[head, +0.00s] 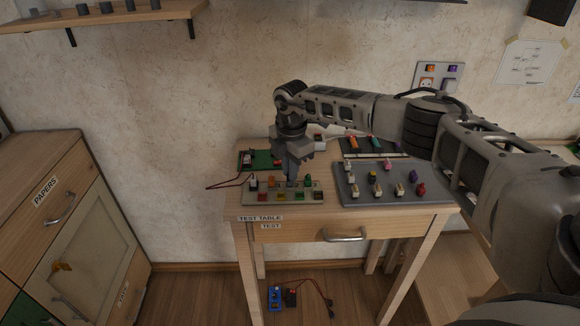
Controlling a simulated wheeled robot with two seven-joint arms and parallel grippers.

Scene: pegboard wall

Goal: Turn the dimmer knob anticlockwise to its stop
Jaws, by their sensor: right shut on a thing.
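A beige control panel (290,203) lies on the left front of the test table, with several small coloured switches and buttons on it. My right gripper (291,181) points down at the middle of this panel, its fingers shut on a small part there. That part appears to be the dimmer knob, but the fingers cover nearly all of it, so its angle and any mark cannot be made out. My left gripper is not in view.
A grey board (352,198) with several coloured parts lies just right of the panel. A green board (262,160) with a red wire lies behind it. A drawer cabinet (60,220) stands at left. My right arm covers the table's back right.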

